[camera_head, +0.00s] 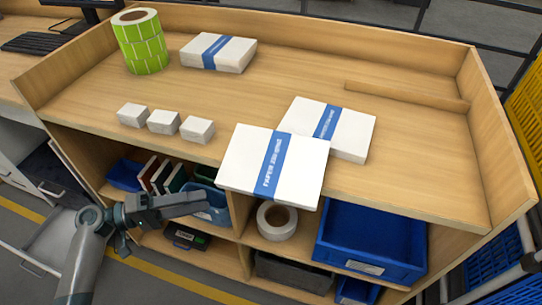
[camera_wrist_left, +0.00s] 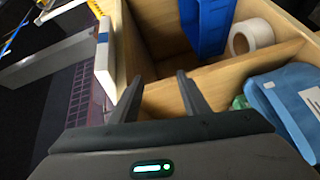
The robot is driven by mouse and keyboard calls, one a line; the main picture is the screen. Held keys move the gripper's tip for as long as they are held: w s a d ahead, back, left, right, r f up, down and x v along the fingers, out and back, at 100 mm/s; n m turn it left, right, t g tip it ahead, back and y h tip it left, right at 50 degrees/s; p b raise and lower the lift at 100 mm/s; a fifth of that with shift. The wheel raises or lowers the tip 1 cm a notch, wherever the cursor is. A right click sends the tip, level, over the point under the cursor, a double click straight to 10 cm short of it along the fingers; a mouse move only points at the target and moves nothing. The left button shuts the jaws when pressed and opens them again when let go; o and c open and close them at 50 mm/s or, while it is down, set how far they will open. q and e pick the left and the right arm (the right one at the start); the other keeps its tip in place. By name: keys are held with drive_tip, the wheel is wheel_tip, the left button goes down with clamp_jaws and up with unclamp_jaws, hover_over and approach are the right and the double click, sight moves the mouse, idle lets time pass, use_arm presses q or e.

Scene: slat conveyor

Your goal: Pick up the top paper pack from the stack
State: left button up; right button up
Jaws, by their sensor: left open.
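A white paper pack with a blue band (camera_head: 300,185) lies at the front of the wooden counter, its near part jutting past the front edge. It overlaps a second white, blue-banded pack (camera_head: 350,135) behind it to the right. In the left wrist view the edge of a white pack with a blue band (camera_wrist_left: 104,62) shows just left of the fingers. My left gripper (camera_head: 203,202) is open and empty, in front of the counter, below and left of the jutting pack, fingers pointing right. Its fingers also show apart in the wrist view (camera_wrist_left: 158,95). My right gripper is out of view.
Another banded pack (camera_head: 232,55) and a green label roll (camera_head: 142,45) stand at the back left. Three small white boxes (camera_head: 163,122) sit left of the front pack. Below are shelves with a tape roll (camera_head: 276,220) and a blue bin (camera_head: 370,240).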

sight(233, 190)
use_arm(q)
drive_tip(key=s+r+m+g+h, duration=0.2)
drive_tip(key=s+r+m+g, duration=0.1)
drive_tip(key=r, duration=0.5)
drive_tip(key=shift+a+r+m+g, duration=0.15)
drive_tip(key=shift+a+m+g, duration=0.15)
drive_tip(key=shift+a+g, duration=0.1)
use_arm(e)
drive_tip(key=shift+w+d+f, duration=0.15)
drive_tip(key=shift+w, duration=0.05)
use_arm(q)
drive_tip(key=shift+s, duration=0.1)
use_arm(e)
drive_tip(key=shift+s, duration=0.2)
